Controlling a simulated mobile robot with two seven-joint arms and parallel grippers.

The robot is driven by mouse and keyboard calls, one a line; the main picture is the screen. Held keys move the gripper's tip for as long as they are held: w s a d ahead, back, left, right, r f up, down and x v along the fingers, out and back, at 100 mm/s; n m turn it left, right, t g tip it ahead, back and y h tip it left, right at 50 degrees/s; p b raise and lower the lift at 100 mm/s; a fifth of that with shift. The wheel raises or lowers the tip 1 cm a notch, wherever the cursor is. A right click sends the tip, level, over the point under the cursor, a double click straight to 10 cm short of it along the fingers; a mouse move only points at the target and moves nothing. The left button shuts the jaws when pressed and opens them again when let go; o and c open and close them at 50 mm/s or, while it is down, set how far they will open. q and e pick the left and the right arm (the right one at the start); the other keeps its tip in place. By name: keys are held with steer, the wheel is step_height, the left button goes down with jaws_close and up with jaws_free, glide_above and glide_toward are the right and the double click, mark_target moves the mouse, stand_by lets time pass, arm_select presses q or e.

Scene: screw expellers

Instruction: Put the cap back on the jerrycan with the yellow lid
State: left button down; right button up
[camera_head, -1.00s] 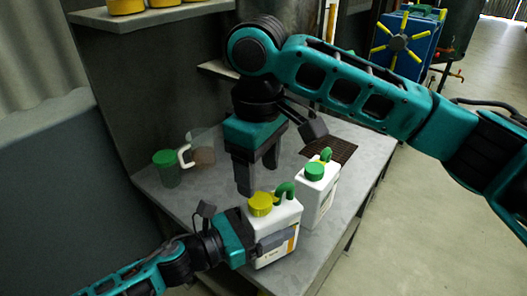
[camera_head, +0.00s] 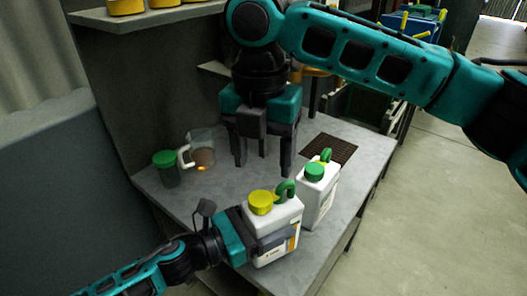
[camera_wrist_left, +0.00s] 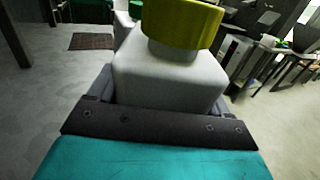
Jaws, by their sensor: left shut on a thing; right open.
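The white jerrycan (camera_head: 283,215) with a yellow cap (camera_head: 261,202) and a green handle stands at the front of the grey table. The yellow cap sits on its neck; I cannot tell how tightly. My left gripper (camera_head: 272,241) is shut around the body of this jerrycan. In the left wrist view the jerrycan (camera_wrist_left: 170,80) is between the fingers, with the yellow cap (camera_wrist_left: 182,22) above. My right gripper (camera_head: 262,168) points down, open and empty, above the table behind the jerrycan. Its fingers are apart from the cap.
A second white jerrycan with a green cap (camera_head: 314,172) stands close to the right. A clear jug (camera_head: 203,150) and a green-lidded jar (camera_head: 167,170) stand at the back left. Yellow-lidded items (camera_head: 125,6) sit on a shelf.

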mark_target(266, 201)
steer(key=shift+n, duration=0.4)
steer(key=shift+d+f, duration=0.1)
steer(key=shift+f, duration=3.9)
